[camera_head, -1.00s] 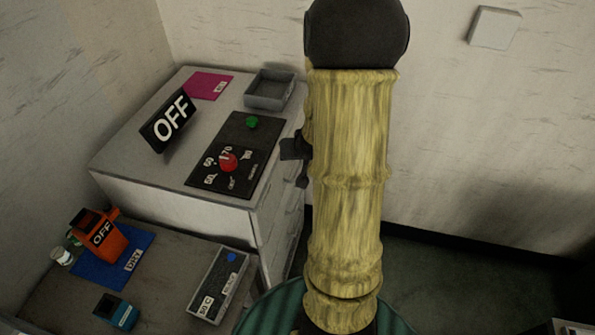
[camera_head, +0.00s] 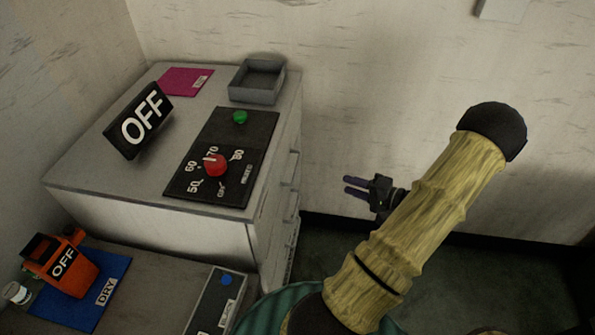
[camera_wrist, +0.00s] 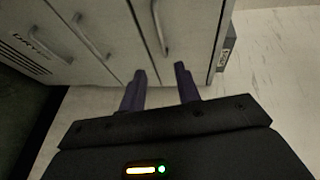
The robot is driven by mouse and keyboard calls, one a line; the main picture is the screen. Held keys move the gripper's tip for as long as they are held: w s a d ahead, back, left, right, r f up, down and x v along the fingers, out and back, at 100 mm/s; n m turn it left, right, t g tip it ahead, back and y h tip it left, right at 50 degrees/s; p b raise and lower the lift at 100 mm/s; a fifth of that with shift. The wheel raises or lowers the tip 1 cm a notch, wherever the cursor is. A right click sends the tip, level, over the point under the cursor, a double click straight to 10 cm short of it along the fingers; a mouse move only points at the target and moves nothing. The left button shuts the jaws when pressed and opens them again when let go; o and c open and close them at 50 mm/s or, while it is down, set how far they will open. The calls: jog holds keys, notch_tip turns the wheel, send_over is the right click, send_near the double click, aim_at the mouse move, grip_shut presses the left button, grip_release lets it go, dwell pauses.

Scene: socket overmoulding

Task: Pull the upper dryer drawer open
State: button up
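The white dryer cabinet (camera_head: 150,225) stands at the left, its drawer front facing right. The upper drawer's handle (camera_head: 293,167) shows edge-on near the cabinet top. In the wrist view the cabinet lies sideways, and the upper drawer's handle (camera_wrist: 160,28) is the rightmost of the three. The drawers look shut. My gripper (camera_head: 346,185) is open and empty, right of the drawer front with a gap between. In the wrist view my gripper's two purple fingers (camera_wrist: 160,78) are apart, pointing toward the cabinet, with nothing between them.
On the cabinet top are a grey tray (camera_head: 257,97), a black dial panel (camera_head: 187,187), an OFF sign (camera_head: 138,121) and a pink sheet (camera_head: 180,82). A lower bench (camera_head: 150,280) stands in front. The floor (camera_head: 450,275) at the right is clear.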

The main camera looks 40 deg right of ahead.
jog(key=shift+w, duration=0.15)
jog(key=p+x, duration=0.1)
jog(key=x, duration=1.6)
jog(key=shift+w, duration=0.1)
grip_shut()
